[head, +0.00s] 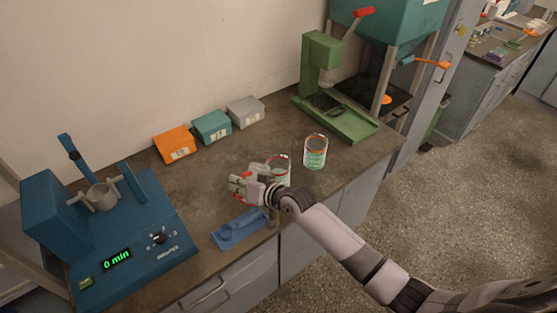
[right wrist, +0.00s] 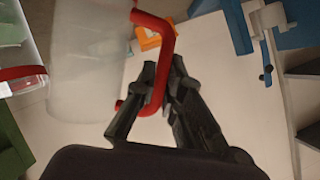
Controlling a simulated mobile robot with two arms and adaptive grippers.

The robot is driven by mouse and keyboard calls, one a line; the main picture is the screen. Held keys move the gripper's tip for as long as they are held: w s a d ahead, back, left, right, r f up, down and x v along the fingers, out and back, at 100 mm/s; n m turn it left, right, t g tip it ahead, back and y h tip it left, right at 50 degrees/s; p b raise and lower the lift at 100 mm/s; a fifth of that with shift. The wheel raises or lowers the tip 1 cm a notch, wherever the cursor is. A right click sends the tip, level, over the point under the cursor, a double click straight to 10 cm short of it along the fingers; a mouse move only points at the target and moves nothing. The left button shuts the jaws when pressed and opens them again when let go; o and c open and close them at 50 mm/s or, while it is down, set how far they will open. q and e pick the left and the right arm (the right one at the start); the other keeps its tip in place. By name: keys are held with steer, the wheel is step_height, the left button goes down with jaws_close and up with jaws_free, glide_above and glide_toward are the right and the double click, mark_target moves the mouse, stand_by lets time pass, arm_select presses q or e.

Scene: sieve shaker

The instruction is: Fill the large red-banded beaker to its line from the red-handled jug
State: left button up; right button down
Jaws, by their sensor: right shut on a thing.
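My right gripper (right wrist: 160,100) is shut on the red handle (right wrist: 162,50) of the jug. The jug's pale, translucent body (right wrist: 90,45) fills the upper left of the right wrist view. In the head view my right gripper (head: 262,191) is over the bench's front part, and the pale jug with red parts (head: 241,184) is small and partly hidden. A clear red-banded beaker (head: 280,167) stands just behind the gripper, its lower part hidden. My left gripper is out of view.
A blue machine (head: 110,230) reading "0 min" stands at left. Orange (head: 174,144), teal (head: 211,126) and grey (head: 246,111) boxes line the back. A green press (head: 335,105) stands at back right. A blue tray (head: 240,230) lies at the front edge.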

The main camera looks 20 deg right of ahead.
mark_target(236, 198)
steer(key=shift+s+a+f+n+t+h+p, duration=0.15)
steer(key=shift+s+a+f+n+h+p, duration=0.1)
steer(key=shift+s+a+f+n+h, duration=0.25)
steer(key=shift+s+a+f+n+t+h+p, duration=0.1)
steer(key=shift+s+a+f+n+t+p, duration=0.2)
steer(key=shift+a, duration=0.4)
steer(key=shift+w+a, duration=0.1)
steer(key=shift+a, duration=0.05)
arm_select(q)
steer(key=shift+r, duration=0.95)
arm_select(e)
steer(key=shift+s+a+f+n+t+h, duration=0.25)
steer(key=shift+a+n+h, duration=0.2)
steer(key=shift+n, duration=0.15)
steer(key=shift+s+a+f+n+t+h, duration=0.1)
steer(key=shift+s+a+f+n+h, duration=0.15)
steer(key=shift+a+n+h, duration=0.3)
steer(key=d+b, duration=0.1)
steer(key=w+d+f+b, duration=0.1)
steer(key=b, duration=0.1)
steer(key=shift+w+d+f, duration=0.2)
steer(key=shift+w+d, duration=0.1)
steer(key=shift+d, duration=0.05)
steer(key=shift+w+d+b, duration=0.35)
steer(key=shift+d+b, duration=0.1)
steer(key=shift+b, duration=0.2)
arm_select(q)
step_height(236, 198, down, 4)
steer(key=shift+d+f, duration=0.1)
